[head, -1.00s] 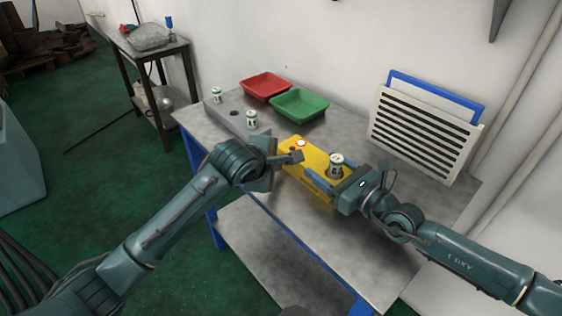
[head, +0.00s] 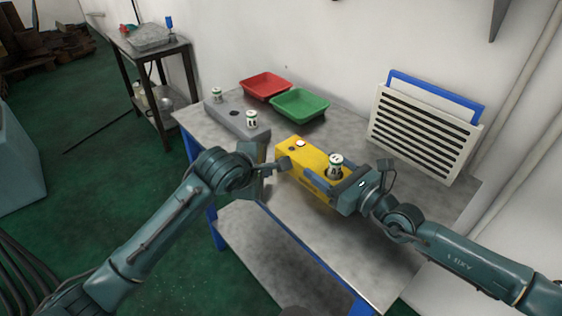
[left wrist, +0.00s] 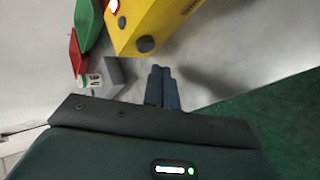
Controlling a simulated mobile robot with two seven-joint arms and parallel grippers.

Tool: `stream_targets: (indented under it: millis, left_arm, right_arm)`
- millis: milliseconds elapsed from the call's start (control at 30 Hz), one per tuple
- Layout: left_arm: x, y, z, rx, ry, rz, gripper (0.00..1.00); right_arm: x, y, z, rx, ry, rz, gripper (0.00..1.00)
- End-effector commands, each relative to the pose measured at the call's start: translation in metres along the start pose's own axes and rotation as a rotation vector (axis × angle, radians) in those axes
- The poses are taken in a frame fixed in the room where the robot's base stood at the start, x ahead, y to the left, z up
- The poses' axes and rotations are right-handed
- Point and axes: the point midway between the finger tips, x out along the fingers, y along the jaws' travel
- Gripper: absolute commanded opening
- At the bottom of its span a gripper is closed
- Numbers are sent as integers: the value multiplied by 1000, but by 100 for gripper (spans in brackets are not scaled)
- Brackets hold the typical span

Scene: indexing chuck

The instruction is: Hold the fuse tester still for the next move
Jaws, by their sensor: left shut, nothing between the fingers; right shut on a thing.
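The yellow fuse tester (head: 290,156) lies on the metal bench, with a pale, red-edged button (head: 300,143) on its left end. A white-and-green fuse (head: 336,163) stands upright in a dark socket near its right end. My right gripper (head: 336,180) is shut on the tester, its fingers along the two sides by the fuse. My left gripper (head: 284,164) is shut and empty, close to the tester's near left side. In the left wrist view its fingertips (left wrist: 161,72) are together, apart from the tester (left wrist: 160,20); the button (left wrist: 113,6) shows at the top.
A grey block (head: 228,117) holds two similar fuses (head: 251,119) and has an empty hole. A red tray (head: 266,86) and a green tray (head: 300,104) sit behind. A slatted panel (head: 425,133) leans on the wall. The bench's front right is clear.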

Motion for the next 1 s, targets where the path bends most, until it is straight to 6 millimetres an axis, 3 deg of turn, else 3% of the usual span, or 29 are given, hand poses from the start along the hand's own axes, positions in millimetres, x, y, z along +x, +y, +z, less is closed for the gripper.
stream_targets:
  millis: [400, 1000]
  left_arm:
    - [-27, -20, -19, 0, -1, -1, 0]
    - [-28, -21, -20, 0, 0, 0, 0]
  right_arm:
    - [0, -1, 0, 0, 1, -2, 34]
    - [0, -1, 0, -1, 1, -2, 34]
